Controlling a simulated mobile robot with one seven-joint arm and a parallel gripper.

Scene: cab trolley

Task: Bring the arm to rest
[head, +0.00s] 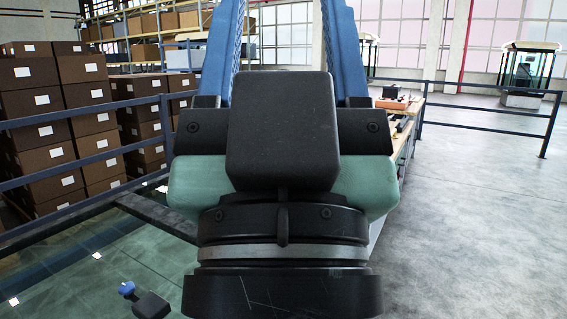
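My gripper (282,22) fills the middle of the head view, pointing up and away from the camera. The fingertips run out of the top edge. The dark wrist and pale green gripper body are close to the camera and hide much of the scene behind them.
A glass panel (75,262) with a dark frame lies low at left, near a blue knob (127,288). Stacked brown boxes (30,100) stand behind a railing (80,118). A bench (407,132) with an orange item (392,103) is behind right. Open floor (480,220) lies right.

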